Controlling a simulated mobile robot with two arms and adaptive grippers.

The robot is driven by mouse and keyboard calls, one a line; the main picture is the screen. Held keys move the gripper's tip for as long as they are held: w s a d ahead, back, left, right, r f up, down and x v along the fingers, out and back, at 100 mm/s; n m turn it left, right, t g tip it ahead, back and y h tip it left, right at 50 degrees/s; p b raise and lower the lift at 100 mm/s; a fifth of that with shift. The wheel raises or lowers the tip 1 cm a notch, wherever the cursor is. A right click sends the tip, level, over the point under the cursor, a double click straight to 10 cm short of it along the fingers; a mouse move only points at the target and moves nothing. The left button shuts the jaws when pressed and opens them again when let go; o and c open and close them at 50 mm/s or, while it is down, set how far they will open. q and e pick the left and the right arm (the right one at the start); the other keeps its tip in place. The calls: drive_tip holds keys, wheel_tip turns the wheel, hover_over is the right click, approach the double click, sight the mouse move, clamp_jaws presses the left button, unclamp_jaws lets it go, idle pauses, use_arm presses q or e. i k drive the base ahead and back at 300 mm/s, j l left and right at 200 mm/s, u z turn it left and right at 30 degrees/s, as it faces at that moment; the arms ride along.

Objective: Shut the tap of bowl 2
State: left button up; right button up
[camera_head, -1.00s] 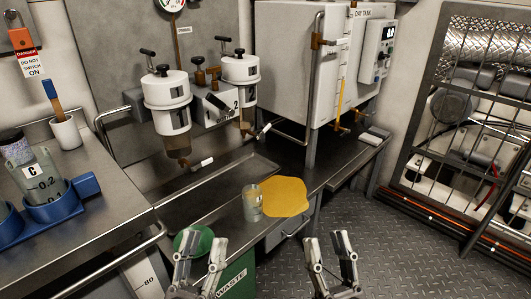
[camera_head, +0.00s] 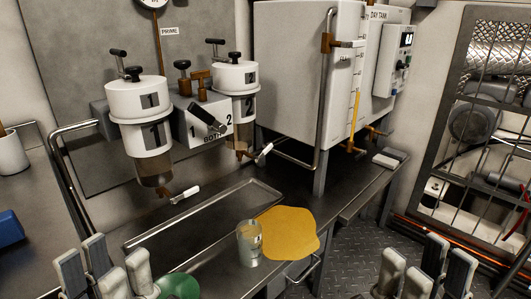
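Bowl 2 (camera_head: 235,76) is the right-hand white filter housing marked 2, with a brownish clear lower part. Its tap (camera_head: 243,151) is at the bottom, with a pale-tipped lever (camera_head: 264,152) pointing right and slightly up. I cannot tell from this whether the tap is open. Bowl 1 (camera_head: 137,99), to the left, has a similar tap lever (camera_head: 186,194). My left gripper (camera_head: 105,270) is open and empty at the lower left. My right gripper (camera_head: 426,270) is open and empty at the lower right. Both are well apart from the taps.
A selector box marked 1, 2 and BOTH with a black lever (camera_head: 208,118) sits between the bowls. A shallow tray (camera_head: 215,219) lies below them. The day tank (camera_head: 300,80) stands right.

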sight(257, 159)
drive_tip(key=k+l+u, duration=0.15)
drive_tip(key=l+u, duration=0.3)
drive_tip(key=k+l+u, duration=0.2)
drive_tip(key=u, duration=0.25)
drive_tip(key=k+l+u, duration=0.25)
drive_tip(key=u, duration=0.2)
drive_tip(key=i, duration=0.5)
